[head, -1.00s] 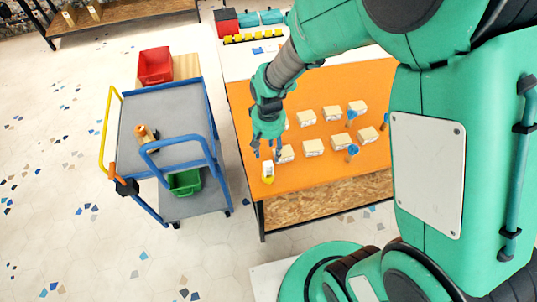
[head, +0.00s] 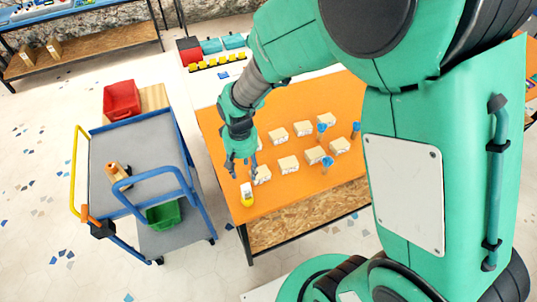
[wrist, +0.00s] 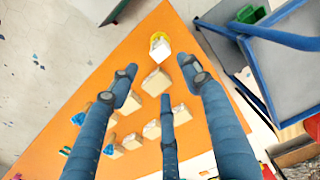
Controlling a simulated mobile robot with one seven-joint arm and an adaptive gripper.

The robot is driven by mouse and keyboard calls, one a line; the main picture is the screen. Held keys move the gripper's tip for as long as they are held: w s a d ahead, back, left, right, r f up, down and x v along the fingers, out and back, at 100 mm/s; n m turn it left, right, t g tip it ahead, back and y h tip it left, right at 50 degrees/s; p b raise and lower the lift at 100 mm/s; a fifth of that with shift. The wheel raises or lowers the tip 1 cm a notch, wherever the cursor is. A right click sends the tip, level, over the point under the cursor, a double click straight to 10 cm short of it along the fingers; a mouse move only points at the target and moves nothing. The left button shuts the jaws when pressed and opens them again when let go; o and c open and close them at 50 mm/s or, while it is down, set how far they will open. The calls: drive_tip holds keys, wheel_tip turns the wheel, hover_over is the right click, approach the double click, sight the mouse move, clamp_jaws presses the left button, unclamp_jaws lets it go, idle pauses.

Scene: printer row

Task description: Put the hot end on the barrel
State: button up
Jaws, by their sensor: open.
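My gripper (head: 241,164) has its fingers spread and empty, above the near left corner of the orange table (head: 290,95). In the wrist view the fingers of my gripper (wrist: 158,72) frame pale blocks below. A small yellow-and-white piece (head: 247,195) stands at the table corner, just beyond the fingertips; it also shows in the wrist view (wrist: 160,46). Several cream blocks (head: 289,164) stand in two rows. Blue-topped pieces (head: 327,163) stand among them on the right. I cannot tell by name which piece is the hot end or the barrel.
A grey-topped cart (head: 135,150) with blue rails stands left of the table. Floor between is clear.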

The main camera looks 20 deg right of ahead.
drive_tip(key=s+d+r+t, duration=0.2)
drive_tip(key=s+r, duration=0.7)
drive_tip(key=r, duration=0.5)
drive_tip(key=s+d+r+t, duration=0.3)
drive_tip(key=s+r, duration=0.6)
drive_tip(key=r, duration=0.6)
drive_tip(key=shift+s+d+r, duration=0.15)
drive_tip(key=shift+d+r, duration=0.1)
drive_tip(key=shift+d, duration=0.55)
wheel_tip(320, 180, down, 3)
drive_tip(key=b, duration=0.3)
drive_tip(key=shift+f, duration=0.15)
